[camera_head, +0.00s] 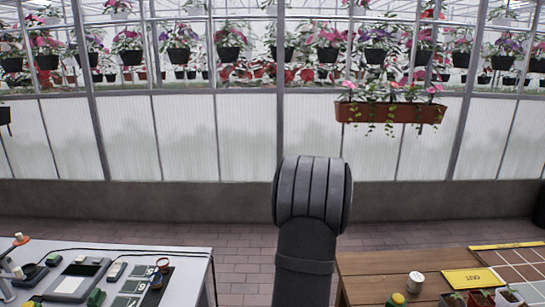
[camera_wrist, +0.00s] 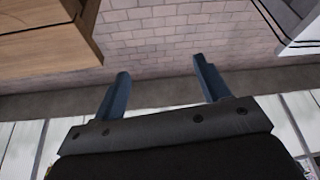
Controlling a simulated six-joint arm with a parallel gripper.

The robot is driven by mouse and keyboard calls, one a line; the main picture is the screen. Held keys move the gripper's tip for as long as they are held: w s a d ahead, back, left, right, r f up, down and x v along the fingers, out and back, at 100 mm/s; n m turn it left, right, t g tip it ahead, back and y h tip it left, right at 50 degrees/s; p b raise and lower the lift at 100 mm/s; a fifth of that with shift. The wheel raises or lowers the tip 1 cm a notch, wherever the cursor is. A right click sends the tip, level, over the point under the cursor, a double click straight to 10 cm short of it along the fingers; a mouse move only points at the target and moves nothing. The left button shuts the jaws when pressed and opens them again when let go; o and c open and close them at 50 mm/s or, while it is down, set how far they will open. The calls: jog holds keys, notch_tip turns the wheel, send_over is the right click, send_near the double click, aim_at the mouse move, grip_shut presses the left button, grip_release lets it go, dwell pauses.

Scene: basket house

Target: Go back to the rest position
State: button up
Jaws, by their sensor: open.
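My gripper (camera_wrist: 161,82) shows in the wrist view with its two blue-grey fingers spread apart. Nothing is between the fingers; behind them are the brick floor (camera_wrist: 165,38) and the base of the wall. In the head view my dark grey arm stands upright in the middle, and its rounded top hides the gripper. The arm is over the gap between the two tables and touches neither in view.
A white table (camera_head: 185,262) with devices is at the lower left. A wooden table (camera_head: 372,266) at the lower right holds a small cup (camera_head: 415,282), a yellow OUT sign (camera_head: 470,278) and a tray (camera_head: 510,258). A planter (camera_head: 390,112) hangs on the greenhouse wall.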

jog(key=w+a+n+y, duration=0.1)
jog(key=w+a+n, duration=0.1)
jog(key=a, duration=1.1)
jog(key=shift+w+a+n+g, duration=0.3)
jog(key=shift+w+a+n, duration=0.1)
jog(key=shift+n, duration=0.4)
jog(key=s+d+m+h, duration=0.1)
jog(key=s+d+m, duration=0.2)
jog(key=d, duration=0.7)
jog(key=s+d+m, duration=0.2)
jog(key=d+m, duration=0.1)
jog(key=d, duration=0.8)
jog(key=shift+s+d+h, duration=0.25)
jog(key=shift+s+h, duration=0.15)
jog(key=shift+t, duration=0.4)
jog(key=shift+a, duration=0.1)
